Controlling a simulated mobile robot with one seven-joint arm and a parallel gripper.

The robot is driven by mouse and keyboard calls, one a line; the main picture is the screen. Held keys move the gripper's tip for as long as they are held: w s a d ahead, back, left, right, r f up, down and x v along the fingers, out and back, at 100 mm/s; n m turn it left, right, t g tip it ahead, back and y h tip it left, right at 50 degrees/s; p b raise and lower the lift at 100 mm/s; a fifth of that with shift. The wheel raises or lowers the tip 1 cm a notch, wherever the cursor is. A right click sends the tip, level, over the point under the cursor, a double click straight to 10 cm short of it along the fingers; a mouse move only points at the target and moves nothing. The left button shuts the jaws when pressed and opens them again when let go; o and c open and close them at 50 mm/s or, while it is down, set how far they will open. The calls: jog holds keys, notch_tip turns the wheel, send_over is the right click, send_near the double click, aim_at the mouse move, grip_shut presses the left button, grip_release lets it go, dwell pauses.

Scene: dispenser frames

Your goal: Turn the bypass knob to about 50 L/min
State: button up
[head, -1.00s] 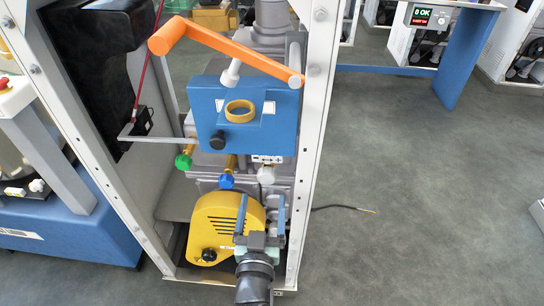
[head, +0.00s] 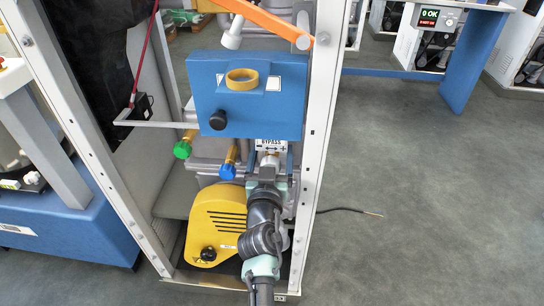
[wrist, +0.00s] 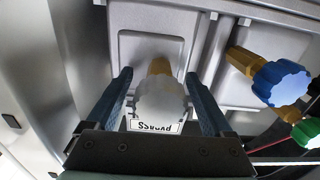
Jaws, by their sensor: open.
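The bypass knob (wrist: 160,103) is a white-grey ribbed knob on a brass stem. It sits between the two blue fingers of my gripper (wrist: 159,80) in the wrist view. The fingers are open, with a gap visible on each side of the knob. In the head view my gripper (head: 272,165) is at the knob (head: 269,161), which it partly hides. A white label reading BYPASS (head: 270,144) is just above the knob; it shows upside down in the wrist view (wrist: 155,127). I cannot read a flow value.
A blue-knobbed valve (head: 228,170) and a green-knobbed valve (head: 183,148) are to the left. The blue box (head: 245,110) overhangs above. The yellow cover (head: 213,225) is below left. A white frame post (head: 316,130) stands close on the right.

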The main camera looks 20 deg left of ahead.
jog(key=shift+w, duration=0.15)
grip_shut()
dwell(0.4)
jog(key=shift+n, duration=0.4)
jog(key=n, duration=0.8)
jog(key=shift+a+f+n+p, duration=0.1)
jog(key=shift+a+n+p, duration=0.05)
jog(key=shift+n+p, duration=0.15)
dwell(0.4)
